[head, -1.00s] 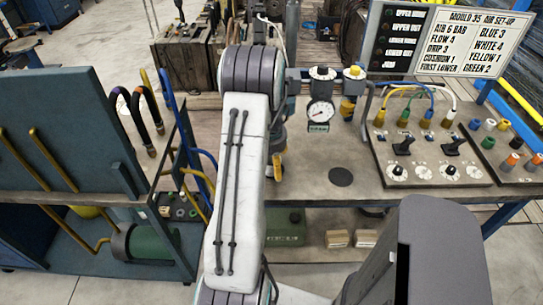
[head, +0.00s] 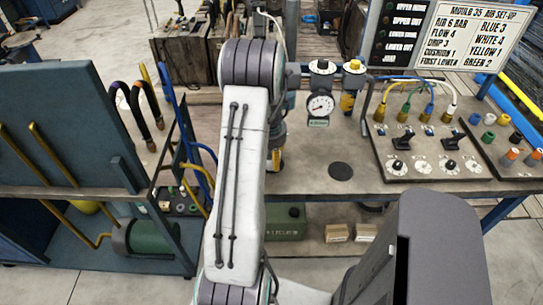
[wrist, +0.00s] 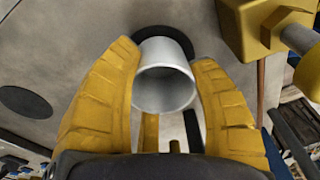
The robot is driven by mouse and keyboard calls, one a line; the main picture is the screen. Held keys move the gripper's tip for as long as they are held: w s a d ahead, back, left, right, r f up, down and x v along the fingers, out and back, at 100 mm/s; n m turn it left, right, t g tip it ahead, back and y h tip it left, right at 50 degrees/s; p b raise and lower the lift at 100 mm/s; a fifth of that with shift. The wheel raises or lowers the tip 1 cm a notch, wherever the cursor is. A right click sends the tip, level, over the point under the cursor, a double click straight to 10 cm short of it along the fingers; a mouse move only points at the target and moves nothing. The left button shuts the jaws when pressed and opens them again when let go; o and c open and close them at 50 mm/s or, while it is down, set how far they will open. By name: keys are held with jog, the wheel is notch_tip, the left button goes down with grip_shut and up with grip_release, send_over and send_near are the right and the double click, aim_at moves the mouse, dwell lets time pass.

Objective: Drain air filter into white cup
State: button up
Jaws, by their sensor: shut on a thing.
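The white cup (wrist: 165,92), pale grey-white in the wrist view, sits between the yellow fingers of my gripper (wrist: 166,60). The fingers are shut on its sides, and I look into its open mouth. I cannot tell whether it touches the bench. In the head view my arm hides the cup, and only a bit of my gripper (head: 275,160) shows. The air filter assembly stands at the back of the bench, with a knob-topped unit, a round gauge (head: 320,105) and a yellow-bodied unit (head: 347,102). A yellow block (wrist: 262,28) shows close at the upper right of the wrist view.
A dark disc (head: 340,172) lies on the bench (head: 355,148); another dark round patch (wrist: 190,32) shows behind the cup. A sloped panel (head: 432,160) with levers, dials and hoses stands right. A blue-grey cart (head: 70,110) with hoses stands left. Bare bench lies around the disc.

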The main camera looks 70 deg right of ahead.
jog(key=o, duration=1.1)
jog(key=r, duration=0.4)
jog(key=a+r, duration=0.1)
jog(key=r, duration=0.7)
jog(key=shift+s+a, duration=0.15)
jog(key=shift+a, duration=0.05)
